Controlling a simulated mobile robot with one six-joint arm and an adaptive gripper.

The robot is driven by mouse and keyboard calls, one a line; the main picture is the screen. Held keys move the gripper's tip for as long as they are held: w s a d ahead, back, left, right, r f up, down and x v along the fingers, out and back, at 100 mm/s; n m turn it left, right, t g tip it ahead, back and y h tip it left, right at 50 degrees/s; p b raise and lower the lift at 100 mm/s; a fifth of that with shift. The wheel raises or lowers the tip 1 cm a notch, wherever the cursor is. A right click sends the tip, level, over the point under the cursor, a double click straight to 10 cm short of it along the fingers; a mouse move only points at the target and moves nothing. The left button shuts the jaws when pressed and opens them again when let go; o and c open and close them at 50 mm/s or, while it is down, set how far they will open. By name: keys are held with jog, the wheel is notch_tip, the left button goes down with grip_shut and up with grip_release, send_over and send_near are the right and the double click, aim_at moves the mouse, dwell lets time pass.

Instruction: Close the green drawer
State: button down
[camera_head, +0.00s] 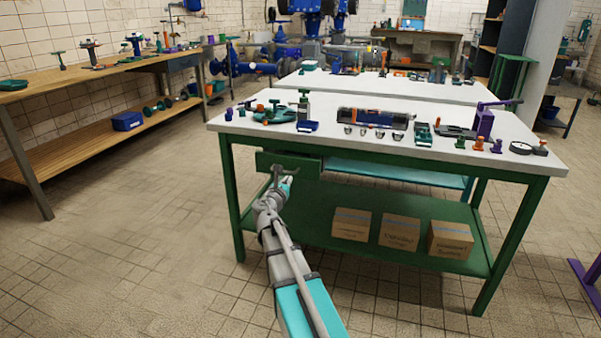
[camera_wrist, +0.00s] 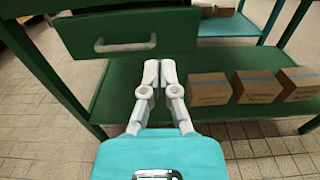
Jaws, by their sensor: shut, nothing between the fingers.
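The green drawer (camera_head: 306,167) hangs under the left end of the front green-framed table. Its front (camera_wrist: 180,33) fills the upper part of the wrist view, with a grey bar handle (camera_wrist: 125,46) left of centre. The drawer front seems to stand out from the table frame; how far I cannot tell. My gripper (camera_wrist: 160,64) is shut and empty. Its fingertips appear at the lower edge of the drawer front, right of the handle; I cannot tell whether they touch. In the head view, my gripper (camera_head: 287,181) is in front of the drawer and partly covers it.
The white tabletop (camera_head: 400,158) holds tools and small parts. Cardboard boxes (camera_head: 400,232) stand on the green lower shelf (camera_head: 315,215). A table leg (camera_head: 232,195) stands left of the drawer. The tiled floor (camera_head: 150,240) is clear on the left.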

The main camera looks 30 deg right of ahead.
aim_at(302, 160)
jog(key=shift+s, duration=0.1)
jog(key=shift+d, duration=0.1)
dwell(0.4)
jog(key=x, duration=1.4)
jog(key=shift+x, duration=1.3)
jog(key=shift+s, duration=0.1)
jog(key=v, duration=1.4)
